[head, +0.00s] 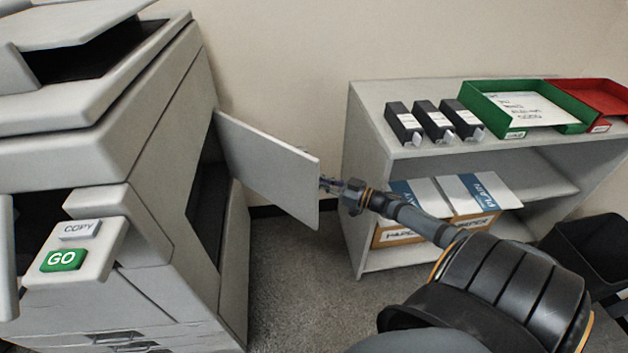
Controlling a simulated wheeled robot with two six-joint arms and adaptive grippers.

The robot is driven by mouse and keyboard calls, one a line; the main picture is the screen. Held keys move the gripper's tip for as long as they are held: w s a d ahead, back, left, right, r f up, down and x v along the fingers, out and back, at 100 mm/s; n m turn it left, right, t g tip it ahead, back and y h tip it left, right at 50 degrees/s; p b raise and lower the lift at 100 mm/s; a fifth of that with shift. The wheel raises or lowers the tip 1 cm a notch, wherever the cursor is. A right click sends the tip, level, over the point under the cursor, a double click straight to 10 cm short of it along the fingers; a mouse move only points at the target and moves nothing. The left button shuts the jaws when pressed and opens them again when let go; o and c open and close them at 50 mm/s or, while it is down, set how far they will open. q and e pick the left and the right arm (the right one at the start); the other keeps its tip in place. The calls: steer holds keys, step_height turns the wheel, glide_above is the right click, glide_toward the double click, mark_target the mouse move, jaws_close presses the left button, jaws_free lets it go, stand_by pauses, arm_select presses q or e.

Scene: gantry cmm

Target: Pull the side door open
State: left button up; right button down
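The side door (265,165) is a flat light-grey panel on the right side of the copier (150,150). It stands swung well out from the side, and a dark opening (208,200) shows beside and below it. My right arm comes in from the lower right. My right gripper (326,184) is at the door's outer right edge, and its fingertips are small and partly hidden by the panel. I cannot tell whether it grips the door or only touches it. My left gripper is not in view.
A grey shelf (365,120) behind holds black boxes (437,121), a green tray (500,115), a red tray (603,95) and paper packs (478,195). A black bin (590,250) stands at the right. Carpet (290,270) is clear between copier and shelf.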

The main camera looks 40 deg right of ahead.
steer(key=shift+w+d+r, duration=0.15)
steer(key=shift+d, duration=0.05)
steer(key=c, duration=1.4)
jaws_free()
steer(key=shift+w+a, duration=0.15)
steer(key=shift+w, duration=0.05)
steer(key=shift+s, duration=0.1)
